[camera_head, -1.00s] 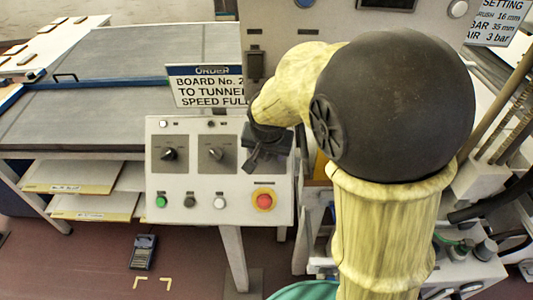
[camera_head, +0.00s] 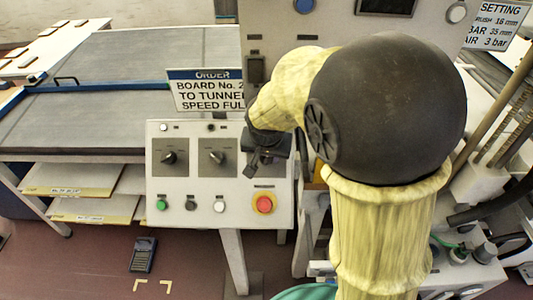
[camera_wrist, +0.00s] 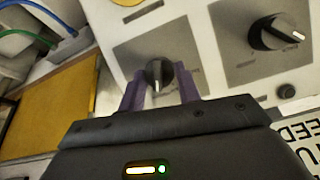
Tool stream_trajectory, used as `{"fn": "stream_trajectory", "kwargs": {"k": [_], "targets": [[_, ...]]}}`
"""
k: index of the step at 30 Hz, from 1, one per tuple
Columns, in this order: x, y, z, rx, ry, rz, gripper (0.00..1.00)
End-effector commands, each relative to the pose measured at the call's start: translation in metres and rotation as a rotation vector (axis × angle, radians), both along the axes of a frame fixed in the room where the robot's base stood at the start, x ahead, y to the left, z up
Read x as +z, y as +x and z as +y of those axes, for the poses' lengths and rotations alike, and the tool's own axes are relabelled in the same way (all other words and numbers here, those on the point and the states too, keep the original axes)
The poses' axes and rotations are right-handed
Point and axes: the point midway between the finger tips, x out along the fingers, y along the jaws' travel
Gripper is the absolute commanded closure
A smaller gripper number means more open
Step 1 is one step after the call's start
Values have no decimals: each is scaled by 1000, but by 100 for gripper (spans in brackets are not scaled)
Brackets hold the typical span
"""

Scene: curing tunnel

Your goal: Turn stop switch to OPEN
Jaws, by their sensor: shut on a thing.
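The white control panel (camera_head: 222,228) carries a row of dark rotary knobs. The left knob (camera_head: 168,157) and the middle knob (camera_head: 218,157) are clear in the head view. The rightmost knob is hidden behind my gripper (camera_head: 258,160). In the wrist view, the purple fingers of my gripper (camera_wrist: 160,90) are shut on a dark knob (camera_wrist: 158,74) with a pale pointer line, taken to be the stop switch. Its plate lettering is too small to read. A neighbouring knob (camera_wrist: 278,32) stands apart at upper right of that view.
A red emergency button (camera_head: 264,203) on a yellow base sits just below my gripper. A green button (camera_head: 161,204) and other push buttons line the panel's lower row. An order sign (camera_head: 206,90) stands behind the panel. A conveyor table (camera_head: 100,100) lies at left.

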Motion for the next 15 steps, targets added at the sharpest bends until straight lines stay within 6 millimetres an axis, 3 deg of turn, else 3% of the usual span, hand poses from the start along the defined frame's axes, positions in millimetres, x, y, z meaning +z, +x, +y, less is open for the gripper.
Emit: {"fn": "stream_trajectory", "kwargs": {"k": [15], "targets": [[-2,-1,3,246,-250,11,90]]}}
